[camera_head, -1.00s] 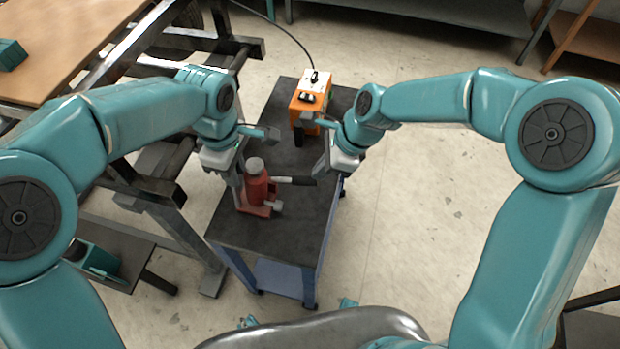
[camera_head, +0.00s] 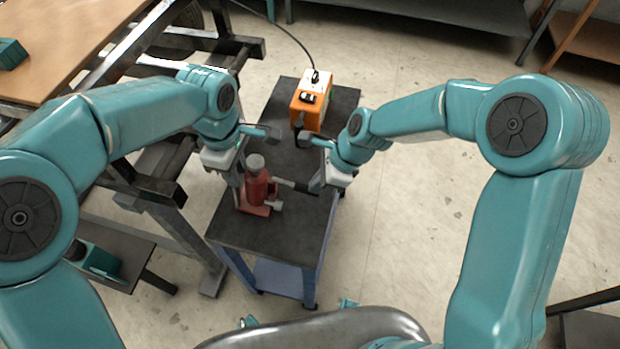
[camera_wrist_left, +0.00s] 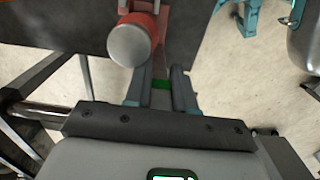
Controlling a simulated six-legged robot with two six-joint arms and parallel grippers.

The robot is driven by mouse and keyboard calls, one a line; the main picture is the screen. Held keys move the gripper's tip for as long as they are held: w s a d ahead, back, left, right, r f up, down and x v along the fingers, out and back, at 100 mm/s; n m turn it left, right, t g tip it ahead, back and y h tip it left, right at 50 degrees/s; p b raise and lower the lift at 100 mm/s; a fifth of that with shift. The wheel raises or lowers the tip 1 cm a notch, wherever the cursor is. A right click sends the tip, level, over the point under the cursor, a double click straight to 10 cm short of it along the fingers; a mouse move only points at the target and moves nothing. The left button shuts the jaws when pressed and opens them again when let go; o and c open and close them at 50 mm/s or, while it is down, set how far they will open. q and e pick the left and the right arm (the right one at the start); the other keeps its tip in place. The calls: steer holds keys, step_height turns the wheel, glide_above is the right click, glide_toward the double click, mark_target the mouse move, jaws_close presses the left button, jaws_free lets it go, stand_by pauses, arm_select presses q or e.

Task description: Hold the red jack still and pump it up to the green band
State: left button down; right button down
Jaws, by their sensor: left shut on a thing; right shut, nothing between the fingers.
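The red jack (camera_head: 257,188) stands upright on the dark top of a small cart (camera_head: 285,225). It has a round grey head (camera_head: 256,162), which also shows in the left wrist view (camera_wrist_left: 129,44). My left gripper (camera_head: 239,187) is shut on the jack at its left side; its fingers (camera_wrist_left: 161,88) show in the left wrist view with a small green patch between them. The jack's dark pump handle (camera_head: 295,186) points right. My right gripper (camera_head: 316,186) is shut and empty at the handle's outer end; I cannot tell whether it touches. No green band is clear in the head view.
An orange box (camera_head: 309,102) with a white top and a black cable stands at the cart's far end. A metal frame and a wooden-topped table (camera_head: 60,45) stand at the left. The floor right of the cart is clear.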

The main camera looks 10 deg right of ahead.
stand_by(0.4)
steer(key=d, duration=0.3)
steer(key=shift+s+d+r, duration=0.1)
steer(key=shift+s+r, duration=0.2)
steer(key=shift+r, duration=0.2)
steer(key=v, duration=1.2)
stand_by(0.7)
steer(key=w+a+f, duration=0.1)
steer(key=a, duration=0.4)
steer(key=shift+w+a, duration=0.35)
steer(key=shift+w, duration=0.05)
steer(key=shift+f, duration=0.15)
